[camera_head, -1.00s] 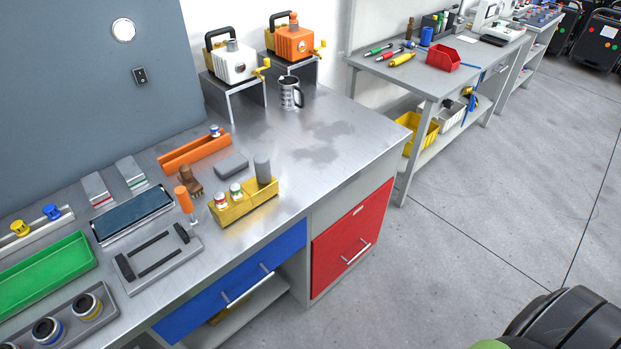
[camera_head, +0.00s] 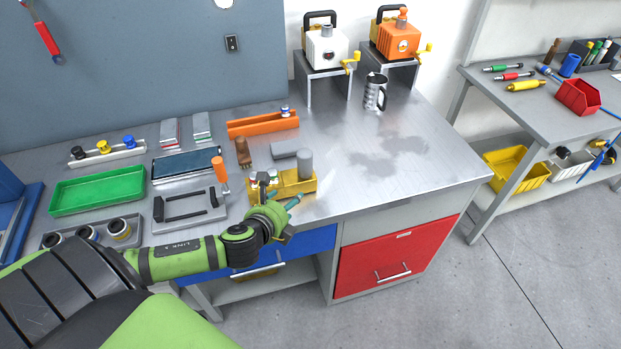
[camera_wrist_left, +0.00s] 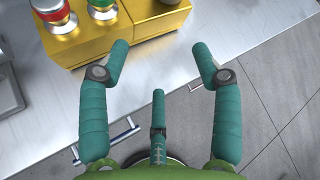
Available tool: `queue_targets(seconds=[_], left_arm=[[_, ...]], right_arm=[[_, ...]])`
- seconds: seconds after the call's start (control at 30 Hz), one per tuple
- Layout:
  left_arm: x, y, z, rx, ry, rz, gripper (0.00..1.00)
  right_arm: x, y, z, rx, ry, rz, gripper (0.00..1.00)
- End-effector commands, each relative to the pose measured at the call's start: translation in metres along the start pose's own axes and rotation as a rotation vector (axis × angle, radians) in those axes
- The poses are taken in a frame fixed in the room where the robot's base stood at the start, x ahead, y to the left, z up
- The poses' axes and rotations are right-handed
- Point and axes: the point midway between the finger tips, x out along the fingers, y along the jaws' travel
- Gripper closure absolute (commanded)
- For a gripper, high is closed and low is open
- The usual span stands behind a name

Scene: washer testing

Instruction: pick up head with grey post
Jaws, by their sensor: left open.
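A yellow block (camera_head: 297,184) near the table's front edge carries an upright grey cylinder (camera_head: 305,163) at its right end. To its left are two small heads, partly hidden by my gripper. In the left wrist view the red-banded head (camera_wrist_left: 60,20) and green-banded head (camera_wrist_left: 102,10) stand on the block. My left gripper (camera_head: 281,196) is open and empty at the block's front side, its teal fingers spread. Another small head with a blue band (camera_head: 284,111) sits on the orange tray (camera_head: 262,124). I cannot tell which head has the grey post. My right gripper is not in view.
A green tray (camera_head: 98,190) is further left. A steel mug (camera_head: 375,91) stands at the back. The table's right part is clear.

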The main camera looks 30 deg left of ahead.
Motion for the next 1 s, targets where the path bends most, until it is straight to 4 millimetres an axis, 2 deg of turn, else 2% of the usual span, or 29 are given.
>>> queue_targets(seconds=[0.03,0.13,0.2,0.3,0.67,0.87,1.0], left_arm=[[0.006,-0.003,0.018,0.160,-0.021,-0.038,0.35],[0.013,-0.009,0.043,0.462,-0.052,-0.100,0.35],[0.016,-0.011,0.056,0.622,-0.069,-0.128,0.35],[0.019,-0.012,0.066,0.753,-0.082,-0.148,0.35],[0.043,-0.019,0.072,0.797,-0.087,-0.155,0.35],[0.066,-0.029,0.074,0.794,-0.086,-0.155,0.35],[0.082,-0.029,0.073,0.795,-0.086,-0.154,0.35]], right_arm=[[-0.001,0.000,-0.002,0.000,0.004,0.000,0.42],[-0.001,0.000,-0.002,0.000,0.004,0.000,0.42],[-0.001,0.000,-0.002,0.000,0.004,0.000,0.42],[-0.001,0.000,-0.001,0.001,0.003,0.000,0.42],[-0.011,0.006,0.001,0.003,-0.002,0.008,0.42],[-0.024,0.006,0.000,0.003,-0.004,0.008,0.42],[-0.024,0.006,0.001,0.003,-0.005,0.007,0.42]])
